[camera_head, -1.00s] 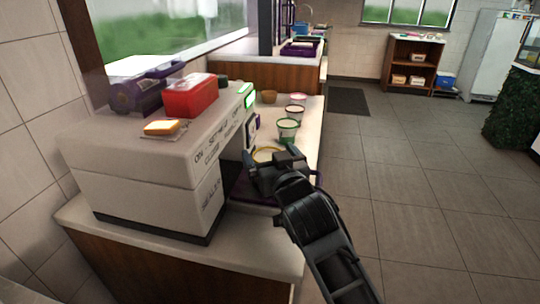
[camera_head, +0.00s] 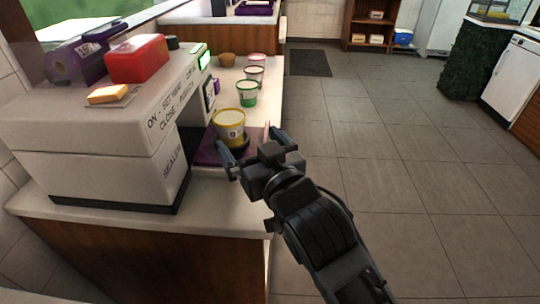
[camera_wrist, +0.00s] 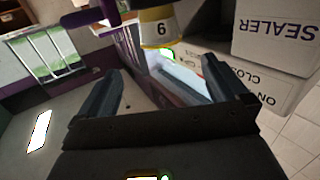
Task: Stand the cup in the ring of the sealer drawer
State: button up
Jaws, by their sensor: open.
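In the wrist view the cup (camera_wrist: 157,28) appears inverted at the top, beyond the open fingers of my gripper (camera_wrist: 162,85).
The white sealer (camera_head: 100,140) stands left of the drawer, with a red box (camera_head: 137,59) and purple roll (camera_head: 75,62) on top. A green cup (camera_head: 247,93) and other cups stand behind on the counter (camera_head: 258,75). Open floor (camera_head: 390,150) lies right.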

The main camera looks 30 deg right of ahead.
jog(key=shift+s, duration=0.1)
jog(key=shift+g+y, duration=0.3)
jog(key=shift+y, duration=0.2)
jog(key=s+f, duration=0.4)
jog(key=s, duration=0.1)
jog(key=s+a+f, duration=0.1)
jog(key=s+f, duration=0.1)
jog(key=s, duration=0.1)
jog(key=shift+a, duration=0.1)
jog(key=s+d+f+n+g, duration=0.1)
jog(key=s+d+g, duration=0.1)
jog(key=s, duration=2.8)
jog(key=shift+d+f+y, duration=0.2)
jog(key=shift+f+y, duration=0.1)
jog(key=shift+y, duration=0.1)
